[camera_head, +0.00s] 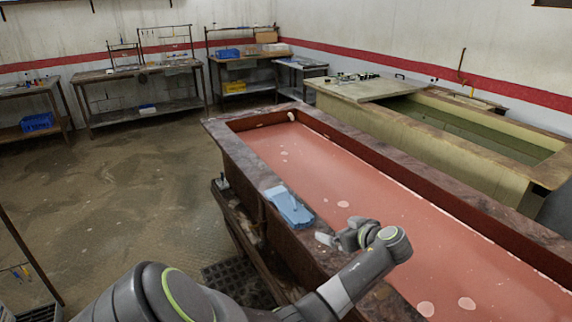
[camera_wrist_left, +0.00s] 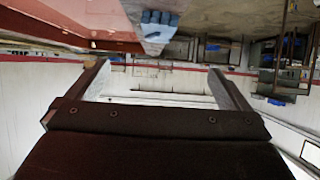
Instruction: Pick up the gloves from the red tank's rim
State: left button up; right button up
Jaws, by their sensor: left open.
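In the left wrist view the gloves (camera_wrist_left: 158,30) show at the top middle, beyond the fingers. My left gripper (camera_head: 326,239) is close to the rim, just to the right of and nearer than the gloves, apart from them. In the left wrist view its two fingers (camera_wrist_left: 165,84) are spread wide with nothing between them. My right gripper is not in view.
A yellowish tank (camera_head: 440,150) with greenish liquid stands behind the red one. Workbenches (camera_head: 140,72) with blue bins line the back wall. A low ledge (camera_head: 245,225) and dark grating (camera_head: 238,280) lie along the red tank's left side. The floor at left is open.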

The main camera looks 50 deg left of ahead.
aim_at(292, 211)
jog(key=i+j+z, duration=0.1)
jog(key=j, duration=1.75)
jog(key=i+z, duration=0.05)
